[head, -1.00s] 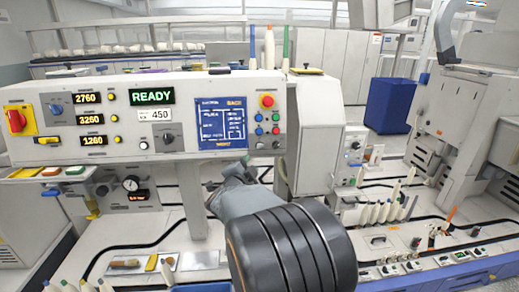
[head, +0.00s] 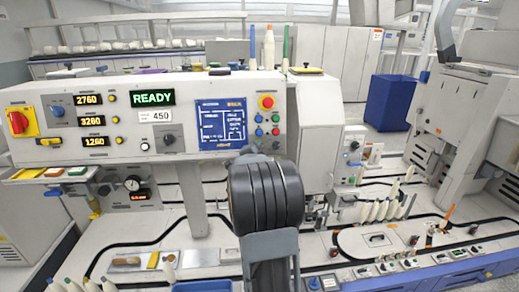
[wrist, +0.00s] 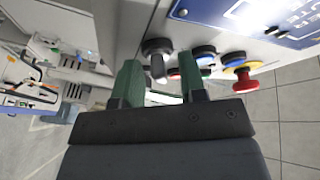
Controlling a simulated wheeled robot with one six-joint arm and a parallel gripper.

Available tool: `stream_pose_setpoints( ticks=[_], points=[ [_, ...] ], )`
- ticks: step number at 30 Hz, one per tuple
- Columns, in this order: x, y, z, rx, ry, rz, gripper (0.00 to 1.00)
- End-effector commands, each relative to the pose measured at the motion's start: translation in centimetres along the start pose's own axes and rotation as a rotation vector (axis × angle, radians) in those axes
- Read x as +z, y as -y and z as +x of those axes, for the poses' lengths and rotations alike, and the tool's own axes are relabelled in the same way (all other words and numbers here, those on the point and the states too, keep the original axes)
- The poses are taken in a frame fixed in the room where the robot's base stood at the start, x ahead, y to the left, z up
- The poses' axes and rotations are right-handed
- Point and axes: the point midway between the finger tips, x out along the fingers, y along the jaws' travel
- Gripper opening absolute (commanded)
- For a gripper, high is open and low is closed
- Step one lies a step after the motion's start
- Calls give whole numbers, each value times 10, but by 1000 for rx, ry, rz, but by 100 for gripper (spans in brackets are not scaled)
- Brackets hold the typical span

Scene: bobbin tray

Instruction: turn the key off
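In the wrist view, a dark round switch with a grey upright grip, which looks like the key (wrist: 158,66), sits on the panel face just beyond my fingertips. My gripper (wrist: 161,82) is open, with one green finger on each side of the key's line and visible gaps to both. I cannot tell whether the key is between the tips in depth, and I see no contact. In the head view, my wrist hides the fingers in front of the panel's lower right. The control panel (head: 75,150) shows a green READY display (head: 153,98).
A red emergency button (head: 267,102) and several coloured buttons (wrist: 205,55) are close beside the key. A blue screen (head: 221,125) is left of them. White bobbins (head: 380,211) stand at right.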

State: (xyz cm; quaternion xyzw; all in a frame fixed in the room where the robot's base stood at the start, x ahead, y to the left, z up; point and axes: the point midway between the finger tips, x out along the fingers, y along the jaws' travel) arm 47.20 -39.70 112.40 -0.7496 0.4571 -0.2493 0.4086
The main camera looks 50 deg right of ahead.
Motion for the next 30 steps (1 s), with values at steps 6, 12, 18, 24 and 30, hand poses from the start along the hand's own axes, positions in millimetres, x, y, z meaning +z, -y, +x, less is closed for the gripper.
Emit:
stream_pose_setpoints(
  ticks=[6, 12, 18, 24, 30],
  points=[
    [0, 0, 0, 0, 0, 0, 38],
    [0, 0, 0, 0, 0, 0, 21],
    [0, 0, 0, 0, 0, 0, 2],
    [0, 0, 0, 0, 0, 0, 0],
    [2, -3, 0, -16, -1, -31, 0]
  ],
)
